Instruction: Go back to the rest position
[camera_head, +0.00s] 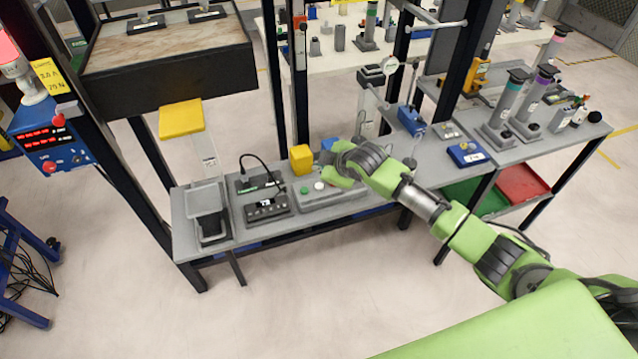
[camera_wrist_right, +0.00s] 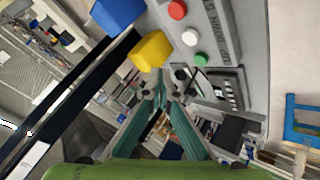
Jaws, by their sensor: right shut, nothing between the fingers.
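My right arm (camera_head: 468,238), green with dark joints, reaches in from the lower right in the head view. Its gripper end (camera_head: 342,176) is over the grey bench, in front of the button panel (camera_head: 335,197), and partly hides it. The fingers are hard to make out there. In the right wrist view the two teal fingers of my right gripper (camera_wrist_right: 160,97) meet at their tips, shut and empty. A yellow block (camera_wrist_right: 150,51) and a blue block (camera_wrist_right: 118,13) show just beyond them. My left gripper is in neither view.
The bench holds a black device (camera_head: 266,202), a clear container (camera_head: 208,213) and the yellow block (camera_head: 301,159). Dark uprights (camera_head: 299,70) stand behind the arm. Tall grey cylinders (camera_head: 507,100) stand on the right bench. The floor (camera_head: 330,285) in front is clear.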

